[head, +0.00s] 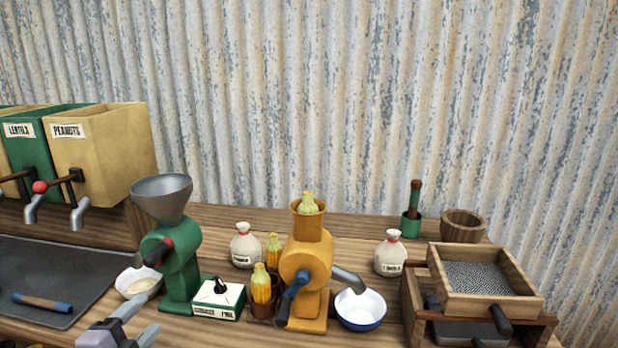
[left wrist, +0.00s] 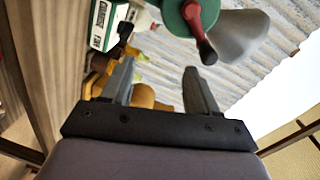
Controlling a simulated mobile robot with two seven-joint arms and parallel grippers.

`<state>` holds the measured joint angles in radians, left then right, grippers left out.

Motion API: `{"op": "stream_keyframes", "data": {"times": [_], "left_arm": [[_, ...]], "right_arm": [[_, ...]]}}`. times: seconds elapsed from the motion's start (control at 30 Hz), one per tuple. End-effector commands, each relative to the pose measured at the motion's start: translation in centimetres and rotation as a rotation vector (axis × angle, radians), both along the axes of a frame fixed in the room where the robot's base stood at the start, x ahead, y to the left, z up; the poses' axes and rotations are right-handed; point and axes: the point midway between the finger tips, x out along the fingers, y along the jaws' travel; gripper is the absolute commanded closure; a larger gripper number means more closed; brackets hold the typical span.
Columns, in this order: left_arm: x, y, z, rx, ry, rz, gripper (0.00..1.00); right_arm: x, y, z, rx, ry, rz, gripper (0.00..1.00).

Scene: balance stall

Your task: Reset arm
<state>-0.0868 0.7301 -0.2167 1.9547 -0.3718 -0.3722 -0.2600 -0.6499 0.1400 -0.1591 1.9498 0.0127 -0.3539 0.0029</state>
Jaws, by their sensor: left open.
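My left gripper (head: 140,335) is at the bottom left of the head view, in front of the green mill (head: 178,262). Its two fingers also show in the left wrist view (left wrist: 160,88), spread apart with nothing between them. The gripper appears clear of the mill and the white bowl (head: 138,283). My right gripper does not show clearly in either view.
A white-and-green box (head: 218,300), an orange mill (head: 307,270) with corn cobs, and an enamel bowl (head: 360,308) stand on the wooden counter. A sieve box (head: 478,280) stands at right. Dispensers (head: 105,150) hang at left above a dark mat (head: 50,270) holding a blue-ended stick (head: 42,302).

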Motion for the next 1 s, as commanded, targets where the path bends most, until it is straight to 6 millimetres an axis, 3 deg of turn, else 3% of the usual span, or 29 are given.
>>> {"op": "stream_keyframes", "data": {"times": [0.03, 0.2, 0.3, 0.4, 0.6, 1.0], "left_arm": [[-1.7, -1.4, -3.5, -0.122, 0.077, 0.012, 0.4], [-8.5, -5.8, -12.7, -0.551, 0.319, 0.108, 0.4], [-12.8, -8.2, -16.6, -0.777, 0.438, 0.192, 0.4], [-16.4, -10.2, -19.2, -0.959, 0.527, 0.276, 0.4], [-20.2, -12.2, -21.4, -1.143, 0.608, 0.382, 0.4], [-20.6, -12.4, -21.6, -1.163, 0.616, 0.392, 0.4]], "right_arm": [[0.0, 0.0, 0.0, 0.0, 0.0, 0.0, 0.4], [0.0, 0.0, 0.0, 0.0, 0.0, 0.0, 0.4], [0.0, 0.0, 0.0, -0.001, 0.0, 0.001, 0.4], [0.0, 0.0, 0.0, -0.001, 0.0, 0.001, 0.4], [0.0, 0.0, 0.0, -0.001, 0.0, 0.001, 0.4], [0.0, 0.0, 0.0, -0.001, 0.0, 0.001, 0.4]]}}
